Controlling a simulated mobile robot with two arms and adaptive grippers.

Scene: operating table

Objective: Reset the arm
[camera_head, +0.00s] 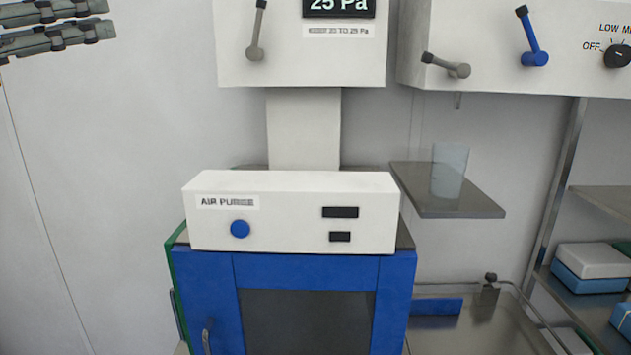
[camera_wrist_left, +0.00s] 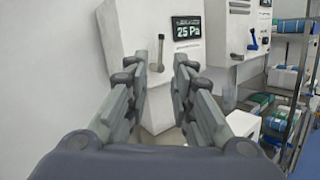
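My left gripper (camera_head: 108,18) is at the top left corner of the head view, in front of the bare wall. Its two grey fingers lie roughly side by side with a gap between them. In the left wrist view the gripper (camera_wrist_left: 166,72) is open and empty, its fingers apart. Through the gap I see the white panel box (camera_wrist_left: 150,30) with the 25 Pa display. My right gripper is in neither view.
The white AIR PURGE box (camera_head: 290,236) with a blue button sits on a blue cabinet (camera_head: 395,300). A grey shelf (camera_head: 460,207) holds a translucent cup (camera_head: 449,170). White boxes with levers (camera_head: 500,60) hang above. Shelving with cartons (camera_head: 592,262) stands right. The left wall area is clear.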

